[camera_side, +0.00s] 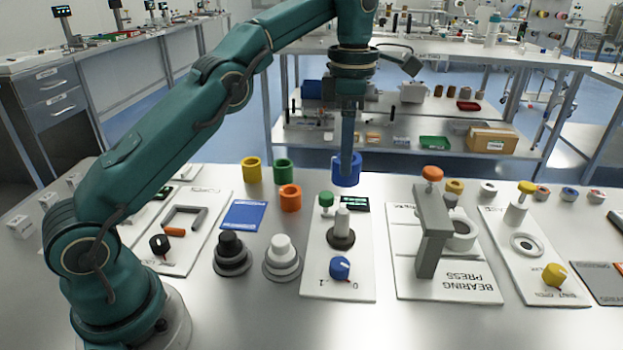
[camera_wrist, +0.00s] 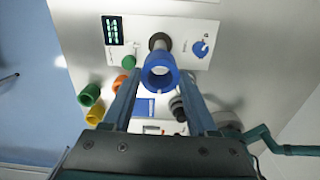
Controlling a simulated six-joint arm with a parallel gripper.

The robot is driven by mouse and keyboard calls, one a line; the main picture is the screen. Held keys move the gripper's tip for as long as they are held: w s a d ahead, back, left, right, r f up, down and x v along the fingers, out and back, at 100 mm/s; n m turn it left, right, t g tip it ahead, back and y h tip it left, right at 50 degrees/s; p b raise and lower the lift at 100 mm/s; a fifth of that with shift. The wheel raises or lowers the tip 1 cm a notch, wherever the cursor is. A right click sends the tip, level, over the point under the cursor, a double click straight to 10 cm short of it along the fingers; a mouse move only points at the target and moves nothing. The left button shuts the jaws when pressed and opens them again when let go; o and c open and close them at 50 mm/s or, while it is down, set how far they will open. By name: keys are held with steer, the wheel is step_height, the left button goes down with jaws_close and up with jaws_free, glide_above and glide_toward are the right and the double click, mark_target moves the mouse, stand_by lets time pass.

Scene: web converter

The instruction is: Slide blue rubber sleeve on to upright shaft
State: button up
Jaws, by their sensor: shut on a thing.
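The blue rubber sleeve (camera_side: 346,172) is a short open ring held up in the air by my gripper (camera_side: 347,160). In the wrist view the sleeve (camera_wrist: 160,86) sits between the two fingertips (camera_wrist: 159,80), with its bore visible. The upright shaft (camera_side: 342,222) is a pale post on a dark round base on a white panel. The sleeve is above the shaft top and apart from it, slightly right of it in the side view. In the wrist view the shaft (camera_wrist: 159,45) shows just beyond the sleeve, its upper end partly hidden by the sleeve.
The panel also carries a blue knob (camera_side: 340,267), a green button (camera_side: 326,200) and a small display (camera_side: 355,203). Yellow (camera_side: 251,169), green (camera_side: 283,171) and orange (camera_side: 290,198) sleeves stand to the left. A bearing press (camera_side: 432,235) stands to the right.

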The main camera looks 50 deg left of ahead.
glide_above(343, 211)
steer(key=shift+f, duration=2.6)
steer(key=shift+f, duration=1.3)
steer(key=shift+f, duration=2.3)
steer(key=o, duration=1.3)
steer(key=shift+r, duration=0.15)
